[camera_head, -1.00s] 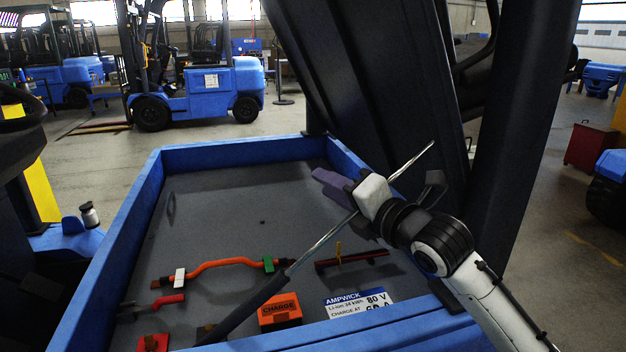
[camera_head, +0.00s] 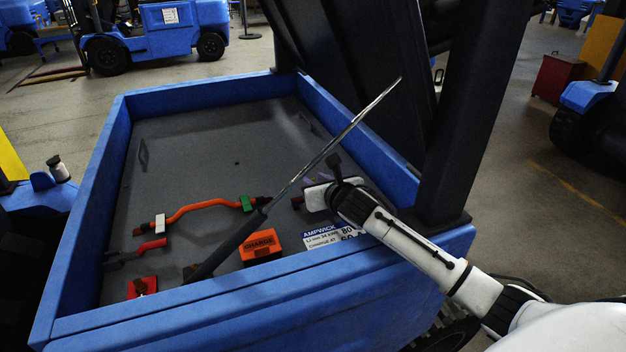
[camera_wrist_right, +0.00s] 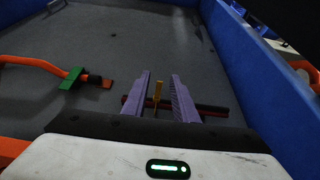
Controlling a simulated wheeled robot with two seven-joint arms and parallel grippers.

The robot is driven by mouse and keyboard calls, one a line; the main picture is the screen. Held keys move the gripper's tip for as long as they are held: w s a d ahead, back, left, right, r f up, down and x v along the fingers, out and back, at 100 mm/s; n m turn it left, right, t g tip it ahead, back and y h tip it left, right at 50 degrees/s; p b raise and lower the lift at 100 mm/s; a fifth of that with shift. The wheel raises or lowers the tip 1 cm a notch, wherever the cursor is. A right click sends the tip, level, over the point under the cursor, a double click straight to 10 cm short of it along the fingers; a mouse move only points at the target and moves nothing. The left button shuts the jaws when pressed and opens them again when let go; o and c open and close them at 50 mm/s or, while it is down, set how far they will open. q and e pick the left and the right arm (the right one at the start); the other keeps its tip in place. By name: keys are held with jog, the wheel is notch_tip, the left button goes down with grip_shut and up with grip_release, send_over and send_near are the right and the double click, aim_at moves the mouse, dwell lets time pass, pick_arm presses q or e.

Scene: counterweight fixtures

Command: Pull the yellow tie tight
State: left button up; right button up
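The yellow tie (camera_wrist_right: 157,92) stands upright at a dark red and black bar (camera_wrist_right: 212,108) on the grey floor of the blue-walled bay. My right gripper (camera_wrist_right: 159,76) is open, with its purple fingers apart. In the right wrist view the tie shows between the two fingers, nearer the left one, and I cannot tell whether they touch it. In the head view my right gripper (camera_head: 312,182) is low over the bay's right side and hides the tie. My left gripper is in neither view.
A long strut (camera_head: 325,150) slants up across the bay beside my right gripper. An orange cable (camera_head: 200,206), an orange charge box (camera_head: 261,246) and a label (camera_head: 322,238) are close by. Blue walls (camera_head: 352,142) bound the bay; its far floor is mostly clear.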

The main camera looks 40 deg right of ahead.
jog(key=shift+w+d+f, duration=0.1)
jog(key=shift+w+f, duration=0.1)
jog(key=shift+w, duration=0.3)
grip_shut()
jog(key=shift+r, duration=1.3)
grip_release()
